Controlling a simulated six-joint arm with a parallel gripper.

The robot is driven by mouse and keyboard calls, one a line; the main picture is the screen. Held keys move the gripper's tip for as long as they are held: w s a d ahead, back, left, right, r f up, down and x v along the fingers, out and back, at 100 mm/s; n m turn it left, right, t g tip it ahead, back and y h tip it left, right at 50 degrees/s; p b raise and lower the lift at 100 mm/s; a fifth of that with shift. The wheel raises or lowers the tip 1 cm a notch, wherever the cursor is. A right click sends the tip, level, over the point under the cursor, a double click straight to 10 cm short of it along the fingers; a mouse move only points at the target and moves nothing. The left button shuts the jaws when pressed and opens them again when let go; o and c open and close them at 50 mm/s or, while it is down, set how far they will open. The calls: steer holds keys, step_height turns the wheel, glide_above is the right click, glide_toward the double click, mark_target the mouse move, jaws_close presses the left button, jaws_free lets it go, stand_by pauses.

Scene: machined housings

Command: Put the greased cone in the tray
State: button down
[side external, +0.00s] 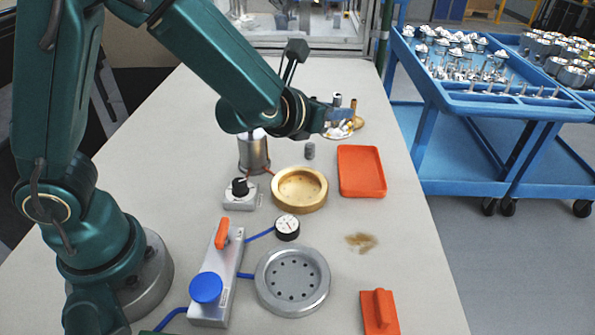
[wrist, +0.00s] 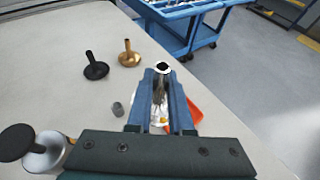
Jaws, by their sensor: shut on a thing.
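My gripper (side external: 343,114) is at the far part of the table, beyond the orange tray (side external: 362,170). In the wrist view its blue fingers (wrist: 162,88) are closed around the stem of a pale metal cone (wrist: 157,114), which has an amber patch low on it like grease; I take it as the greased cone. Its stem top is dark with a light rim. The fingers hide much of the cone, and I cannot tell if it touches the table. The tray is empty; in the wrist view it shows partly behind the right finger (wrist: 197,110).
A black stemmed piece (wrist: 95,70) and a brass one (wrist: 129,57) stand nearby. A small grey cylinder (side external: 310,150) stands left of the tray. A brass ring (side external: 300,205), a steel canister (side external: 254,155) and a brown stain (side external: 361,241) are also on the table.

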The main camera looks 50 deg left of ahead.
steer(key=w+a, duration=0.1)
steer(key=a, duration=0.5)
glide_above(360, 178)
step_height(360, 178, down, 7)
steer(key=shift+f, duration=2.15)
steer(key=shift+f, duration=0.2)
steer(key=c, duration=0.8)
jaws_free()
